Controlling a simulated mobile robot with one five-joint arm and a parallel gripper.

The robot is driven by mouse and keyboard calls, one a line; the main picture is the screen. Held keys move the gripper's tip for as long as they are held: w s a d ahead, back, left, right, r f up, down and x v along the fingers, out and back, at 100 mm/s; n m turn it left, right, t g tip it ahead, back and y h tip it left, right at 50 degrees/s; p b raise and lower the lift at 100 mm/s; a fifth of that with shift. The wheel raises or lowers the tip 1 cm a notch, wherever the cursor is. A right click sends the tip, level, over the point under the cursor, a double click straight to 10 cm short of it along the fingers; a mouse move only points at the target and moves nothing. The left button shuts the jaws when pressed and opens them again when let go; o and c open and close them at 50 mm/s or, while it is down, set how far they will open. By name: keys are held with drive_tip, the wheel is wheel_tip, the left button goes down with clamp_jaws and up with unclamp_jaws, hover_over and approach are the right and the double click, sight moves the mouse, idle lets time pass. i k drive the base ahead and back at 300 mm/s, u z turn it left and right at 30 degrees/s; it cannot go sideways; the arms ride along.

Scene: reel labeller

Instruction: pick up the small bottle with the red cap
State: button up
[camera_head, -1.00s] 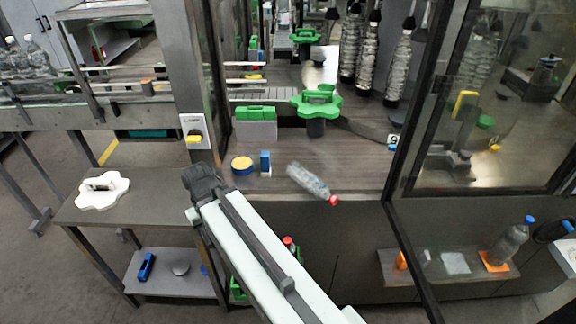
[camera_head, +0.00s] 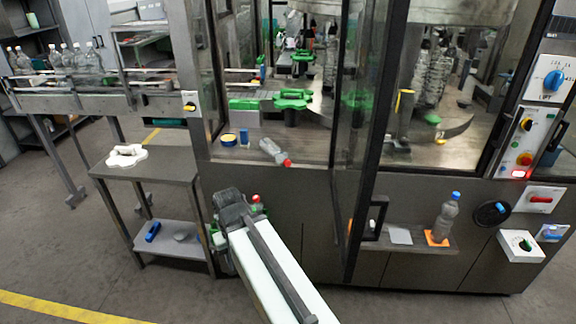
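A small clear bottle (camera_head: 270,148) with a red cap lies on its side on the machine's deck (camera_head: 312,150), near the front edge, with the cap pointing right and toward me. A second red cap (camera_head: 255,199) shows lower down beside my gripper, and what it sits on is mostly hidden. My gripper (camera_head: 230,203) is at the end of my white arm, below and left of the lying bottle in the picture and apart from it. Its fingers are dark and seen from behind, so I cannot tell whether they are open.
A glass door frame (camera_head: 357,150) stands to the right. A side table (camera_head: 165,168) bears a white star-shaped part. A blue-capped bottle (camera_head: 446,220) stands on a low shelf.

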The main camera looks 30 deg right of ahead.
sight(266, 145)
drive_tip(key=u, duration=1.95)
drive_tip(key=i, duration=1.65)
drive_tip(key=z, duration=2.6)
drive_tip(key=i, duration=1)
drive_tip(key=u, duration=0.05)
